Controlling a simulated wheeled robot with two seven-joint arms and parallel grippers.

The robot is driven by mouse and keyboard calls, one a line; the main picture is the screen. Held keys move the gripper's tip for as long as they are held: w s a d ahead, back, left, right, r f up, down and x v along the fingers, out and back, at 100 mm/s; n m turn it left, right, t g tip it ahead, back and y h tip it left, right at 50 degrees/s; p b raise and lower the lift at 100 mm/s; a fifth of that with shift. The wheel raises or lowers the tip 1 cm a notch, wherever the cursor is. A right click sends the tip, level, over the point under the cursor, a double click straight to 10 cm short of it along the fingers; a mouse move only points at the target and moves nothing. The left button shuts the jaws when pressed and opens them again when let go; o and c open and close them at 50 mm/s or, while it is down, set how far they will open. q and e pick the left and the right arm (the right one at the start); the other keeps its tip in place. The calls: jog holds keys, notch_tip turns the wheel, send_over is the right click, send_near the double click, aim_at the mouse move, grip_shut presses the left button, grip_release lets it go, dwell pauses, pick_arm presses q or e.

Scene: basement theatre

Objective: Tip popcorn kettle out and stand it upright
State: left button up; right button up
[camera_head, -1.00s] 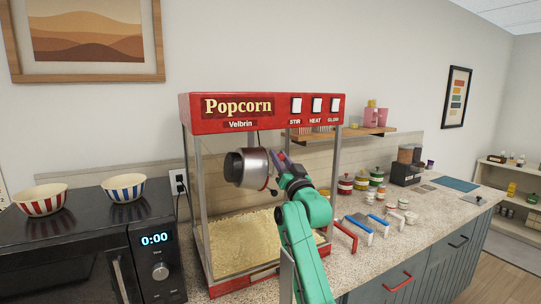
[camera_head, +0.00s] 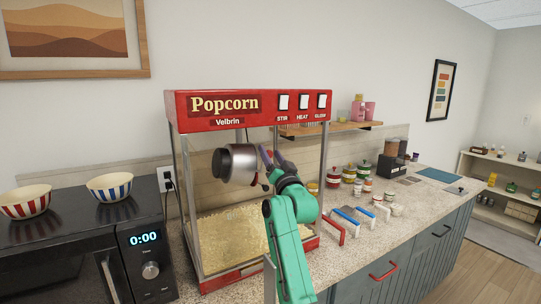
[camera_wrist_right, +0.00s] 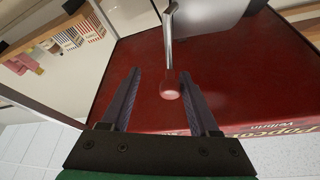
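The steel popcorn kettle (camera_head: 238,163) hangs inside the popcorn machine (camera_head: 179,202), tipped on its side with its dark mouth facing left. In the right wrist view its rod handle ends in a red knob (camera_wrist_right: 170,86), and part of the grey kettle (camera_wrist_right: 215,18) shows at the top. My right gripper (camera_head: 266,158) is at the kettle's right side. In the right wrist view the right gripper (camera_wrist_right: 152,78) has its fingers apart, with the knob between them, closer to the right finger. I cannot tell whether they touch. My left gripper is not in view.
Popped corn (camera_head: 232,240) covers the machine floor. The microwave (camera_head: 60,260) at left carries a red-striped bowl (camera_head: 26,202) and a blue-striped bowl (camera_head: 110,187). Coloured scoops (camera_head: 350,216) and several jars (camera_head: 348,175) stand on the counter (camera_head: 395,225) right of the machine.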

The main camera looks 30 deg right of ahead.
jog(key=shift+r, duration=0.1)
jog(key=shift+s, duration=0.1)
dwell(0.3)
jog(key=shift+s+f, duration=0.15)
jog(key=shift+f, duration=0.15)
jog(key=b+v, duration=0.6)
jog(key=v, duration=0.8)
jog(key=shift+a, duration=0.15)
